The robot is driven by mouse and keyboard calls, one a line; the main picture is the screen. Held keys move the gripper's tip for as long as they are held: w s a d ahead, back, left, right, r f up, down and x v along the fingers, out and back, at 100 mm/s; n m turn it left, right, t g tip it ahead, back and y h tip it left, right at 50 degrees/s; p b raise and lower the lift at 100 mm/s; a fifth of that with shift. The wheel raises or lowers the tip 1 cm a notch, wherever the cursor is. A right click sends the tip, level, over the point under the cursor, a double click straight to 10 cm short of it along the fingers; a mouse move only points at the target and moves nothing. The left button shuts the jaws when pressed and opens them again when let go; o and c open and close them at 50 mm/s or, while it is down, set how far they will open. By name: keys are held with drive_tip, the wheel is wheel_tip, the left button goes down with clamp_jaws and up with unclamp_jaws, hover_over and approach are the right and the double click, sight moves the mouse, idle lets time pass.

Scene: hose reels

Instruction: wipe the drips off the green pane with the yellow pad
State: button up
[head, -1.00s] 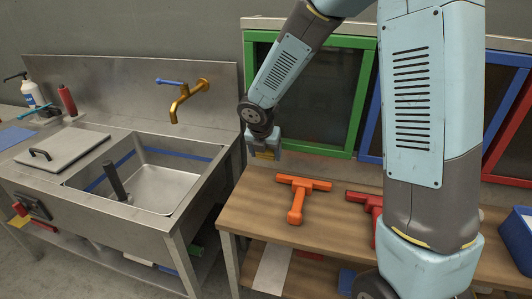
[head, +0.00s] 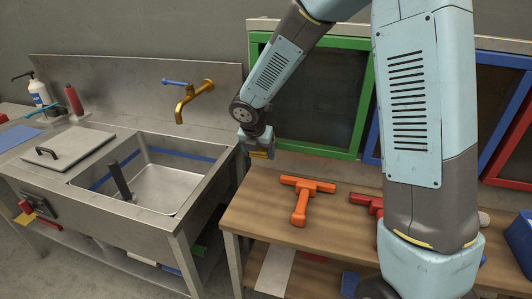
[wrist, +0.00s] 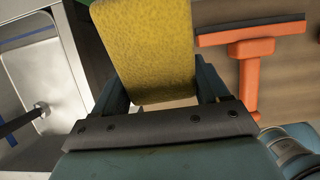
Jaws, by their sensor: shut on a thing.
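The green-framed pane (head: 315,97) stands upright against the wall behind the wooden bench, partly hidden by my arm. Its glass is dark, and I cannot make out drips on it in the head view. My gripper (head: 259,150) is at the lower left corner of the green frame, above the bench's back left end. It is shut on the yellow pad (wrist: 147,50), which fills the space between the fingers in the wrist view. In the head view only a small yellow edge of the pad shows under the gripper. Whether the pad touches the pane is unclear.
An orange squeegee (head: 302,198) lies on the wooden bench (head: 262,213), with a red tool (head: 366,203) to its right. A steel sink (head: 165,187) with a brass tap (head: 188,103) is at left. A blue-framed pane (head: 487,110) stands right, partly behind my arm.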

drive_tip(key=shift+w+a, duration=0.2)
drive_tip(key=shift+a, duration=0.45)
drive_tip(key=s+a, duration=0.2)
drive_tip(key=s, duration=0.4)
drive_tip(key=shift+s+a, duration=0.2)
drive_tip(key=shift+s, duration=0.1)
